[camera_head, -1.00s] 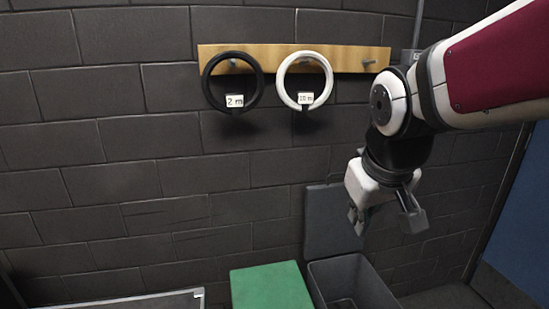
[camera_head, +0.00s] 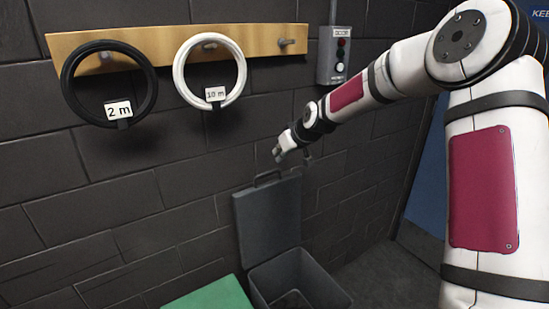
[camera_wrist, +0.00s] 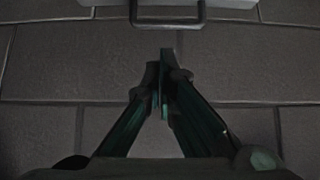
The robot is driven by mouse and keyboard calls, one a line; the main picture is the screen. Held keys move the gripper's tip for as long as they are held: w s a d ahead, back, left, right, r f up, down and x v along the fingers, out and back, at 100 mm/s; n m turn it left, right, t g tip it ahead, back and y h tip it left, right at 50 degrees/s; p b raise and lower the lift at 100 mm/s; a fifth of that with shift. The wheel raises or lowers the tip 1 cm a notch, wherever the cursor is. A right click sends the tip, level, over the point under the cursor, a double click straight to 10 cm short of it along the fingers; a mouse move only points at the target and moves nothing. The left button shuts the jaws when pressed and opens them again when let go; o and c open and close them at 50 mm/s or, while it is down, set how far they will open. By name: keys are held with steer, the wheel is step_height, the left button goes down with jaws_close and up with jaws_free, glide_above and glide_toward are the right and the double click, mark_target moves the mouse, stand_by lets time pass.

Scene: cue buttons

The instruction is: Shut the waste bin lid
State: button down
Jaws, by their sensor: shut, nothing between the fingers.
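The grey waste bin (camera_head: 298,282) stands on the floor by the wall. Its lid (camera_head: 268,218) is open, raised upright against the wall behind the bin, with a loop handle (camera_head: 267,178) along its top edge. My gripper (camera_head: 285,157) is just above the lid's top edge, close to the wall. In the wrist view my gripper (camera_wrist: 163,62) has its fingertips together and empty. The handle shows there as a dark loop (camera_wrist: 168,23) ahead of the fingertips, apart from them in the picture. The lid's pale edge (camera_wrist: 235,4) is at the top.
A green box (camera_head: 212,295) stands left of the bin. A black coil (camera_head: 68,92) and a white coil (camera_head: 181,75) hang from a wooden rail (camera_head: 150,47). A door control box (camera_head: 335,56) is on the wall above. A blue door (camera_head: 428,190) is at the right.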

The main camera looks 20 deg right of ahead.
steer(key=x, duration=1)
steer(key=shift+w+d, duration=0.25)
steer(key=shift+w, duration=0.1)
